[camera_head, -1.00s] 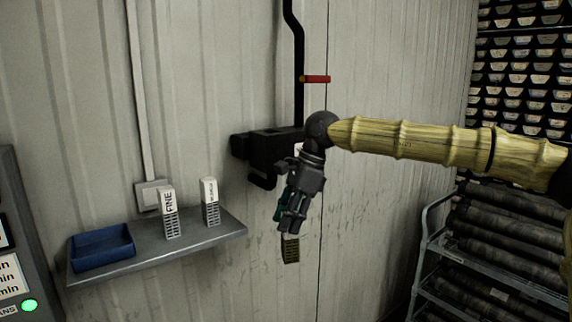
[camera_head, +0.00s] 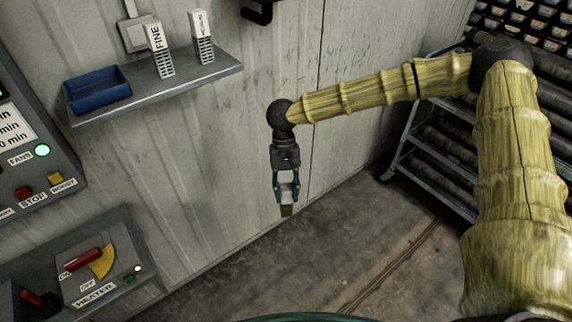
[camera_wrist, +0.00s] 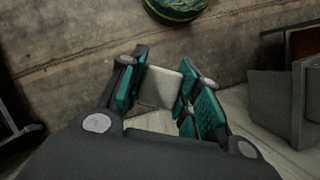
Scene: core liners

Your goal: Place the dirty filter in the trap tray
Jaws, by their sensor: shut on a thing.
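My gripper (camera_head: 288,200) hangs pointing down in front of the wall, lower than the shelf and to its right. It is shut on a small filter (camera_head: 286,211), whose dark olive end sticks out below the fingertips. In the wrist view the filter's pale end (camera_wrist: 160,87) sits between the teal fingers, and the rest is hidden. The trap tray appears to be the blue open tray (camera_head: 97,88) on the left end of the metal shelf (camera_head: 190,82). It looks empty, and my gripper is well apart from it.
Two white filters, one marked FINE (camera_head: 159,50) and another (camera_head: 202,38), stand upright on the shelf right of the tray. A fan panel (camera_head: 40,150) and a heater box (camera_head: 95,270) stand at left. A pipe rack (camera_head: 435,150) is at right. Open floor lies below my gripper.

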